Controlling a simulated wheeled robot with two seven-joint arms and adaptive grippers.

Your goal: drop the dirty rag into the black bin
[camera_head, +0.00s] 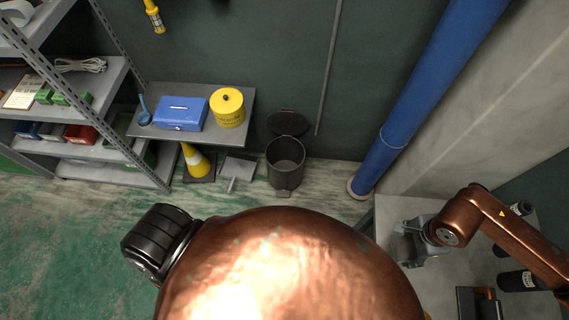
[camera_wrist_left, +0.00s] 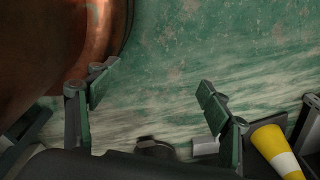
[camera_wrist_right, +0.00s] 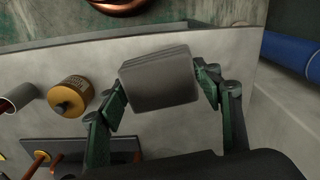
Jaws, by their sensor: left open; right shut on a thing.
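The black bin (camera_head: 285,168) stands on the floor against the dark wall, with its lid (camera_head: 287,123) tilted up and open. Its inside looks empty from here. My right gripper (camera_head: 408,243) is over the grey bench at the right, well apart from the bin. In the right wrist view it is shut on a grey block with layered edges, which looks like the folded rag (camera_wrist_right: 158,82); dirt on it is hard to tell. My left gripper (camera_wrist_left: 158,92) is open and empty above the green floor. In the head view my copper arm hides its fingers.
A yellow cone (camera_head: 195,160) and a dustpan (camera_head: 237,168) stand left of the bin. A small table (camera_head: 243,98) holds a blue box and yellow can. A blue pipe (camera_head: 420,100) rises right of the bin. The bench (camera_wrist_right: 40,125) carries a gold can (camera_wrist_right: 70,97) and bottles.

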